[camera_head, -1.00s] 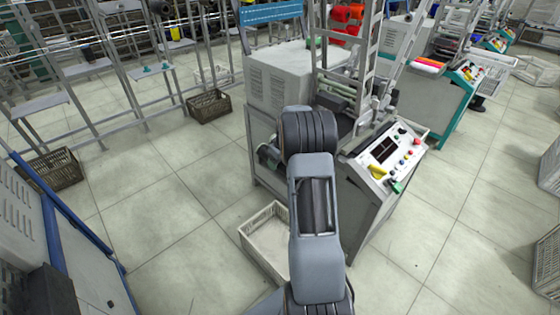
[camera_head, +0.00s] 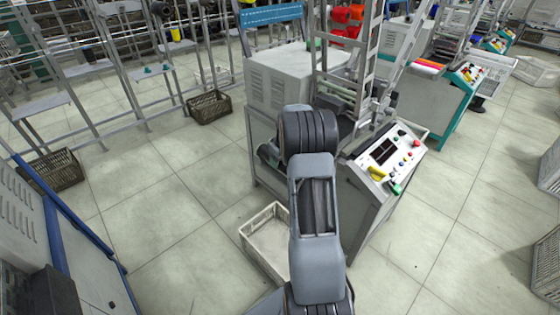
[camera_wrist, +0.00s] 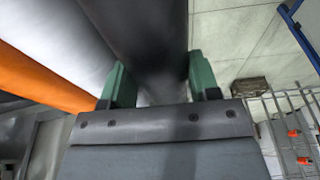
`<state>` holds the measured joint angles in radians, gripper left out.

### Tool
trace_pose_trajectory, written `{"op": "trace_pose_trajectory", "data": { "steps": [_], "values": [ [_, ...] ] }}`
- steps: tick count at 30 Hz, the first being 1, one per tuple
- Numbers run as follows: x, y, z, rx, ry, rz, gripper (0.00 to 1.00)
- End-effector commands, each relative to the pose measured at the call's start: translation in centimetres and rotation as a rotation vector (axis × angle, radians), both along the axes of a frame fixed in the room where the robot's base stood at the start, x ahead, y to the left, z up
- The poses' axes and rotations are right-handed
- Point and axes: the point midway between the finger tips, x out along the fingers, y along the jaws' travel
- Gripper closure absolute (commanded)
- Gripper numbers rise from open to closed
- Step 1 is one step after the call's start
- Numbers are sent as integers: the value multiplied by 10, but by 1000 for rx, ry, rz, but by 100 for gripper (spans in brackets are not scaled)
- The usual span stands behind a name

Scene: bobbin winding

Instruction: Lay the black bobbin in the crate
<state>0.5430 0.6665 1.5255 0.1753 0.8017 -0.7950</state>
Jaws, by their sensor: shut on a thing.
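My gripper (camera_wrist: 160,82) has its two green fingers on either side of a dark, thick cylinder, the black bobbin (camera_wrist: 140,35), and is shut on it in the wrist view. The bobbin runs up out of the picture, so its far end is hidden. In the head view my arm hides the gripper and the bobbin. A cream crate (camera_head: 246,237) stands on the floor left of my arm, beside the foot of the machine. Its inside looks empty where it shows; my arm covers its right part.
An orange cylinder (camera_wrist: 40,78) lies left of the bobbin in the wrist view, beside a white one (camera_wrist: 60,28). The machine's control panel (camera_head: 388,158) is right of my arm. Brown crates (camera_head: 208,107) stand by the grey racks. The floor at left centre is clear.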

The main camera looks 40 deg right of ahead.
Motion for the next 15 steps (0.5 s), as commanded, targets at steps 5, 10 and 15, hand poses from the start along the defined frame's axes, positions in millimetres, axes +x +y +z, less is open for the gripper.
{"op": "trace_pose_trajectory", "data": {
  "steps": [5,10,15],
  "values": [
    [0,0,17,-2,-2,0,71],
    [0,0,30,-2,-2,0,71],
    [0,0,43,-2,-2,0,71]
  ]
}}
